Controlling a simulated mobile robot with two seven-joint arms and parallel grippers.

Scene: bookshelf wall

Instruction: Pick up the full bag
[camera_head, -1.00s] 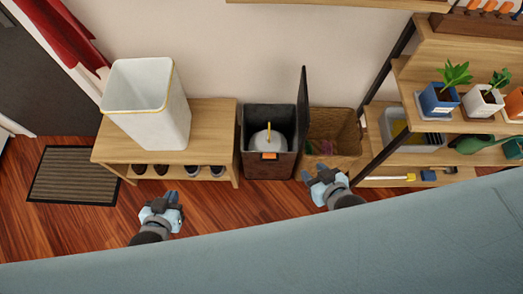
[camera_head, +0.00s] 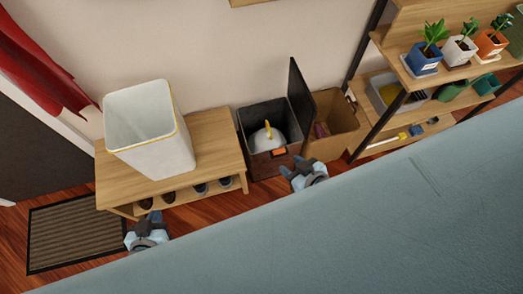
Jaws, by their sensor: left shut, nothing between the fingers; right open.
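The full bag (camera_head: 264,139) is a rounded whitish bundle with a yellow tie sticking up. It sits inside a dark square bin (camera_head: 262,115) whose lid stands open on its right side. The bin is on the floor between the wooden bench and a wicker-brown box. My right gripper (camera_head: 299,167) is open and empty, in front of the bin and to its lower right in the picture, apart from the bag. My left gripper (camera_head: 144,226) is shut and empty, low in front of the bench near the doormat. The lower part of the bag is hidden by the bin wall.
A white bin (camera_head: 150,135) with a yellow rim stands on the wooden bench (camera_head: 217,135), with shoes below. A brown box (camera_head: 340,120) is right of the dark bin. A shelf with potted plants (camera_head: 430,50) is at the right. A large blue-grey surface (camera_head: 350,235) fills the foreground.

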